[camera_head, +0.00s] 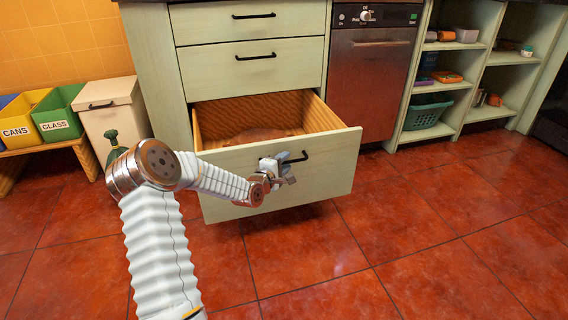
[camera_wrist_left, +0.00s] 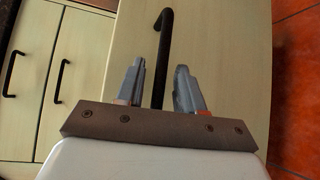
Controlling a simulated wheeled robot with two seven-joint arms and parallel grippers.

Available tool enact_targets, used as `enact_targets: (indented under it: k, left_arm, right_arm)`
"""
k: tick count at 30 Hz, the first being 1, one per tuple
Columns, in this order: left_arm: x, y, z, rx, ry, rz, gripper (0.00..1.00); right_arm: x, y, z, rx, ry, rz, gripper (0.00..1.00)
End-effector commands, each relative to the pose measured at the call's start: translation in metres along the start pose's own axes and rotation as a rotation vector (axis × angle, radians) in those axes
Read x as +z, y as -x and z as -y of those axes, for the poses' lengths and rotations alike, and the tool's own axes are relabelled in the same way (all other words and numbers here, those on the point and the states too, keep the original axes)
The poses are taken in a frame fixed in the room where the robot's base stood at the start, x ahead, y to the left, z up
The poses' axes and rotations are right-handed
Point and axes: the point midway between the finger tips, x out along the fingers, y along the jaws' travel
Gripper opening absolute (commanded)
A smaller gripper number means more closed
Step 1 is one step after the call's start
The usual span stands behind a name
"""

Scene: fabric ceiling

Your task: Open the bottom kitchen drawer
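The bottom drawer (camera_head: 335,165) of the pale green cabinet is pulled well out, and its wooden inside (camera_head: 225,120) shows. Its black bar handle (camera_head: 304,156) is on the front panel; in the left wrist view the handle (camera_wrist_left: 166,22) runs down between my fingers. My left gripper (camera_head: 284,170) is at the drawer front. In the left wrist view the left gripper (camera_wrist_left: 160,88) has one finger on each side of the handle, with visible gaps, so it is open around the bar and not clamped. My right gripper is out of view.
Two closed drawers (camera_head: 252,65) sit above the open one. A dishwasher (camera_head: 368,85) and shelves with a green basket (camera_head: 428,112) stand to the right. Bins (camera_head: 60,115) stand at the left. The red tiled floor (camera_head: 430,230) in front is clear.

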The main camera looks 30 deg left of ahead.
Motion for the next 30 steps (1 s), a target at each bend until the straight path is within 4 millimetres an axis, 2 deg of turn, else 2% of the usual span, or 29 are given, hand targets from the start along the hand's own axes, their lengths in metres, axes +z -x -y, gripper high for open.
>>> enact_targets:
  k: [7, 11, 24, 30]
  left_arm:
    - [0.000, 0.001, -0.001, 0.001, 0.000, 0.000, 0.37]
    - [0.000, 0.013, -0.001, -0.001, -0.001, 0.000, 0.37]
    - [0.000, 0.113, -0.002, -0.001, -0.001, -0.002, 0.37]
    - [0.000, 0.135, 0.000, 0.000, 0.000, 0.000, 0.37]
  right_arm:
    - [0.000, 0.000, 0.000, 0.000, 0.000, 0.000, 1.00]
    - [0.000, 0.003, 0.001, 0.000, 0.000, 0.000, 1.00]
    - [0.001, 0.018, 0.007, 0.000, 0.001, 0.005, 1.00]
    - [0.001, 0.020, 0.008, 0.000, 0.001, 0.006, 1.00]
